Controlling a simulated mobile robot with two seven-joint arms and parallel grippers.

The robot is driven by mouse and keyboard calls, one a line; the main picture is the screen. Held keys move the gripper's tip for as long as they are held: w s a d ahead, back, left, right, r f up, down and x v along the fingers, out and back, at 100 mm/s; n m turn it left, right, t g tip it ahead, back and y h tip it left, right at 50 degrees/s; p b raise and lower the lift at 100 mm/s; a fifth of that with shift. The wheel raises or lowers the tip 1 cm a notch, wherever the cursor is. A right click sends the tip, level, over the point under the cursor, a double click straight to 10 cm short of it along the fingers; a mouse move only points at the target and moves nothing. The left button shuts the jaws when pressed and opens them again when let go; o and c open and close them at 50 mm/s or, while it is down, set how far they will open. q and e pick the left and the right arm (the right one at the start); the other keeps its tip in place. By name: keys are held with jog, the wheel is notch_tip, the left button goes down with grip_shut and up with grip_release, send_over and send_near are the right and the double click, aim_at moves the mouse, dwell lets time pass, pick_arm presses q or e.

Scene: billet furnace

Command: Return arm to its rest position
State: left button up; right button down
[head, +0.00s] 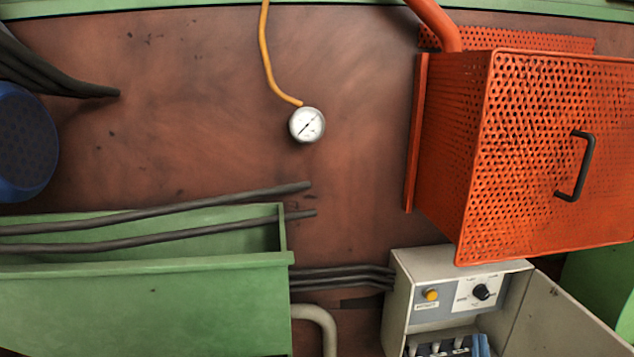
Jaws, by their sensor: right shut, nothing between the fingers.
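Neither of my grippers can be made out in the head view. No arm of mine shows clearly either, so I cannot see its position relative to anything here.
An orange perforated guard box (548,150) with a black handle (575,166) fills the right. A grey control box (440,280) stands open below it. A green trough (140,300) with dark bars (160,210) is lower left. A gauge (307,125) and a blue round object (24,142) also show.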

jog(key=w+d+r+n+g+y, duration=0.2)
jog(key=d+r+n+g+y, duration=0.2)
jog(key=d+r+n+y, duration=0.9)
jog(key=s+a+f+m+g+h, duration=0.3)
jog(key=s+f+g, duration=0.1)
jog(key=s+f, duration=0.5)
jog(key=s+a+f+m+g+h, duration=0.2)
jog(key=s+f+m+g+h, duration=0.1)
jog(key=s+f, duration=0.55)
jog(key=s+a+f+m+g+h, duration=0.3)
jog(key=s+f+g, duration=0.1)
jog(key=s+f, duration=0.5)
jog(key=s+a+m+g+h, duration=0.1)
jog(key=s+a+m+g, duration=0.2)
jog(key=s, duration=1.1)
jog(key=shift+w+a+f+m+h, duration=0.55)
jog(key=shift+w+a+m+h, duration=0.25)
jog(key=shift+a+m, duration=1.55)
pick_arm(q)
notch_tip(320, 180, up, 10)
jog(key=n+t+p, duration=0.1)
jog(key=p, duration=1.2)
jog(key=shift+a+r+p, duration=0.15)
jog(key=shift+a+p, duration=0.25)
pick_arm(e)
notch_tip(320, 180, up, 10)
jog(key=t, duration=0.1)
jog(key=shift+d+r+m, duration=0.15)
jog(key=shift+m, duration=0.3)
